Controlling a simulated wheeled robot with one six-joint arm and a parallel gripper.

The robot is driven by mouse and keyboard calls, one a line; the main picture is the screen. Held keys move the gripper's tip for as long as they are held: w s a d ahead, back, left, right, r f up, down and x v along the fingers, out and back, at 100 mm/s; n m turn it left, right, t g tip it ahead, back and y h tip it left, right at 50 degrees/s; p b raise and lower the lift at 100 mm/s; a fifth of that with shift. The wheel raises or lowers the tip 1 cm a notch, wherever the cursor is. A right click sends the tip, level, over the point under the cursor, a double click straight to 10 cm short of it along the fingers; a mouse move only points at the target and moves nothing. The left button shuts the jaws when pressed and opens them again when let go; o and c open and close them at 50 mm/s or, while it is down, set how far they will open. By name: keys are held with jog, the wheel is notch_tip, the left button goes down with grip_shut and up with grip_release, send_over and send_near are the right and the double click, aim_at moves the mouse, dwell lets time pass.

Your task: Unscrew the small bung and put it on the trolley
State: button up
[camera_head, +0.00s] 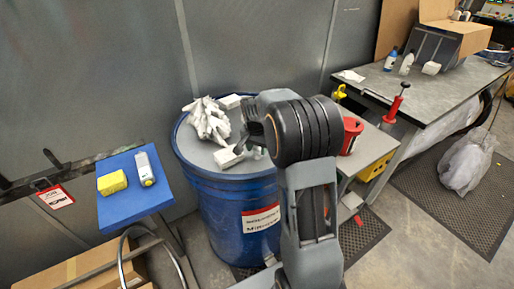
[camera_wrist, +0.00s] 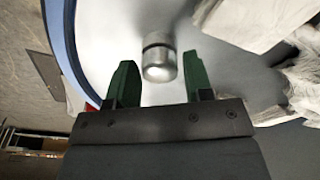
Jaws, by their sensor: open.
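A small round metal bung (camera_wrist: 159,60) stands up from the pale lid of the blue drum (camera_head: 228,205). In the wrist view it lies just ahead of my gripper (camera_wrist: 160,80), roughly midway between the green fingertips. The fingers are open, with nothing held. In the head view my gripper (camera_head: 246,132) is over the drum top, and my arm hides much of that area, so the bung is not clear there. A grey-topped unit (camera_head: 368,152) with a lower shelf, maybe the trolley, stands right of the drum, partly behind my arm.
White gloves or rags (camera_head: 208,120) and white blocks (camera_head: 229,157) lie on the drum lid near my gripper. A blue-topped stand (camera_head: 125,205) at left holds a yellow sponge and a bottle. A red container (camera_head: 351,134) and a red pump (camera_head: 396,103) stand at right.

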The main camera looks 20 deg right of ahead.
jog(key=m, duration=0.7)
jog(key=shift+w+g, duration=0.1)
jog(key=shift+g, duration=0.3)
jog(key=m, duration=0.7)
jog(key=shift+g, duration=0.4)
jog(key=shift+c, duration=0.3)
jog(key=c, duration=0.5)
jog(key=n, duration=0.4)
jog(key=shift+n+b, duration=0.3)
jog(key=shift+b, duration=0.1)
jog(key=shift+c, duration=0.2)
jog(key=shift+n+t, duration=0.3)
jog(key=shift+n, duration=0.4)
jog(key=n, duration=0.3)
jog(key=shift+n, duration=0.3)
